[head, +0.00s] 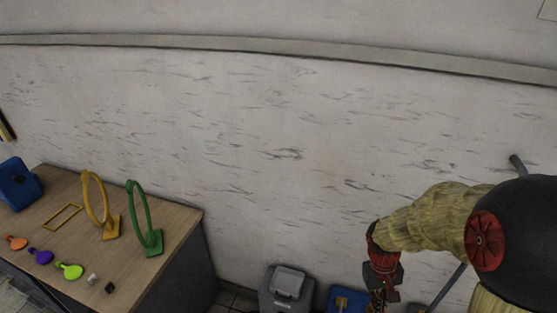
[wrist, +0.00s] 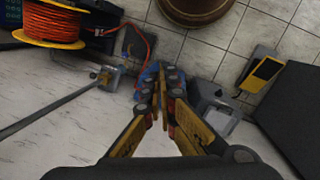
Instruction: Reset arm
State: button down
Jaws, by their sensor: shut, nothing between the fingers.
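My gripper (wrist: 160,95) is shut in the wrist view, its yellow and black fingers together with nothing between them. It hangs over the floor area by the wall, above a blue object (wrist: 148,78) that it partly hides. In the head view my arm comes in from the right edge, and its red wrist part (head: 382,262) points downward. The fingertips are cut off or unclear at the bottom of that view.
The wrist view shows an orange cable reel (wrist: 55,25) and a round brown pot (wrist: 195,8).

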jog(key=s+a+r+t, duration=0.2)
jog(key=s+a+r, duration=0.1)
jog(key=r, duration=0.5)
jog(key=s+a+r+t+y, duration=0.1)
jog(key=s+a+r+t, duration=0.1)
jog(key=r, duration=0.6)
jog(key=s+a+r+t, duration=0.3)
jog(key=s+a+r, duration=0.1)
jog(key=r, duration=0.5)
jog(key=shift+s+m+y, duration=0.3)
jog(key=shift+s+y, duration=0.1)
jog(key=shift+s, duration=0.25)
